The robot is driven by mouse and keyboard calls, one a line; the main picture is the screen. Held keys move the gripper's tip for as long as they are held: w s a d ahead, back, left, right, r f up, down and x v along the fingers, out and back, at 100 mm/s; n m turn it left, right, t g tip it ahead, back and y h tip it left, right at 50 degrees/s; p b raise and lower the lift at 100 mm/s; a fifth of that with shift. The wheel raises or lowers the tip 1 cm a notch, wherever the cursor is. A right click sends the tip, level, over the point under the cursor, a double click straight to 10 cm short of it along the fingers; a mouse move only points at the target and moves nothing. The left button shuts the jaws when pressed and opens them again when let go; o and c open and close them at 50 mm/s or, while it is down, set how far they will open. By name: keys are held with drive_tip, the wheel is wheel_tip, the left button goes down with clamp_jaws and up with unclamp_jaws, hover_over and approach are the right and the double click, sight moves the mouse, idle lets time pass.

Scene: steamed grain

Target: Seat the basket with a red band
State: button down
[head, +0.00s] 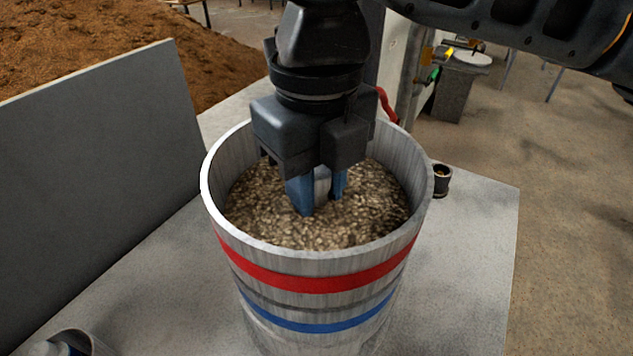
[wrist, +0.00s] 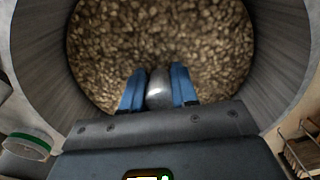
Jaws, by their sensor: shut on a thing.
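The basket with a red band (head: 318,283) is a pale, wood-grained round tub, upright in the middle of the head view, with brown grain (head: 370,205) inside. A blue band (head: 320,325) circles the stack below the red one, with a dark line between them; whether that line is a seam I cannot tell. My gripper (head: 320,200) reaches down inside the rim, its blue fingers just above or at the grain. In the wrist view they are shut on a smooth grey rounded post (wrist: 158,92). Where the post joins the basket is hidden.
The stack stands on a pale grey table (head: 470,260). A tall grey panel (head: 100,190) rises close on the left. A small dark cup (head: 442,180) sits close to the basket's right rim. A round container (head: 85,341) shows at lower left.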

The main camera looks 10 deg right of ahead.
drive_tip(key=shift+f, duration=0.45)
idle(0.6)
drive_tip(key=c, duration=0.8)
unclamp_jaws()
